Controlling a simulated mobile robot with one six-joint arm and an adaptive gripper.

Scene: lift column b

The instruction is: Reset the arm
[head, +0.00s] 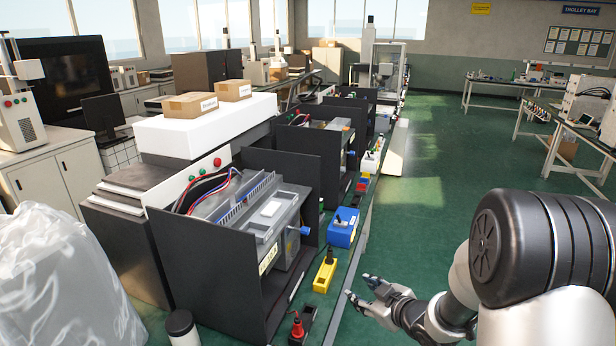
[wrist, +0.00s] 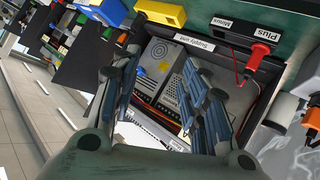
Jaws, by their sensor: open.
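My gripper (head: 361,287) is at the lower centre right of the head view, at the end of my arm. Its fingers are apart with nothing between them. It is to the right of the bench edge and the nearest black open-fronted box (head: 215,264). In the wrist view the two fingers of my gripper (wrist: 165,72) spread left and right. Between and beyond them is the inside of a black box with grilles and cables. I see no contact between the fingers and anything.
A red-handled probe (head: 298,325), a yellow block (head: 325,272) and a blue block (head: 342,228) line the bench edge. The wrist view shows a red connector (wrist: 257,56) by a "Plus" label. A clear plastic bag (head: 60,280) is at left. Green floor (head: 440,150) is open to the right.

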